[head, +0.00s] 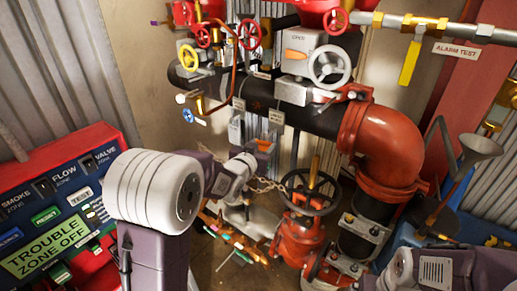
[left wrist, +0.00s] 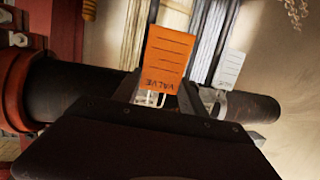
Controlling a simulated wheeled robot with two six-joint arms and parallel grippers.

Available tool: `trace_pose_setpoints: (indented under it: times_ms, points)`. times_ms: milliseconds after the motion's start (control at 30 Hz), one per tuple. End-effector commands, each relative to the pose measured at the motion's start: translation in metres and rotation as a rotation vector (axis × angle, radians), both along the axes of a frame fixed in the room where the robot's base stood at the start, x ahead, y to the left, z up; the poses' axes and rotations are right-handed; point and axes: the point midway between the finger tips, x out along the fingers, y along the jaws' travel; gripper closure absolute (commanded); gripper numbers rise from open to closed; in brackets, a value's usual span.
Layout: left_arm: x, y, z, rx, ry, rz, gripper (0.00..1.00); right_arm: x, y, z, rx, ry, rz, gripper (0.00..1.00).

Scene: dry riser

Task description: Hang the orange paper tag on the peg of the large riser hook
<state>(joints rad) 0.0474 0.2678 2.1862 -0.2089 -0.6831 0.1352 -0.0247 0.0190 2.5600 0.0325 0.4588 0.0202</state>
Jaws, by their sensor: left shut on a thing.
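The orange paper tag (left wrist: 168,58), with lines and the word VALVE upside down, stands up from the fingers of my left gripper (left wrist: 158,98) in the left wrist view. My left gripper (head: 256,150) is shut on it, near the centre of the head view, where the tag (head: 264,145) shows as a small orange patch. It is below the big black horizontal pipe (head: 290,98). In the left wrist view the pipe (left wrist: 75,92) runs behind the gripper. I cannot make out the hook's peg clearly. My right gripper is out of view.
White labels (head: 277,117) hang under the pipe; one white tag (left wrist: 229,70) is right of the orange tag in the left wrist view. A black handwheel (head: 311,192) and red elbow (head: 385,140) stand to the right. A red alarm panel (head: 100,140) is at left.

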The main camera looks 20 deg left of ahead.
Motion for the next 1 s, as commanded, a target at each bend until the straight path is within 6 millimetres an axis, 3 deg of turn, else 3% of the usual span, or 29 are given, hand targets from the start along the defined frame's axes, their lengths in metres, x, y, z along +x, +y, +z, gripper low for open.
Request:
trace_pose_setpoints:
  times_ms: [267, 467, 1000]
  points:
    - [0.020, -0.008, -0.001, 0.000, 0.000, -0.001, 0.88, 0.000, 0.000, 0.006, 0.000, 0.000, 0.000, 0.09]
    - [0.029, -0.011, -0.010, 0.000, -0.001, 0.000, 0.88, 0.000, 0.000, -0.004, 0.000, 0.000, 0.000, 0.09]
    - [0.032, -0.011, -0.010, 0.000, -0.001, 0.000, 0.88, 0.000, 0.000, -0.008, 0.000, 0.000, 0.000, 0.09]
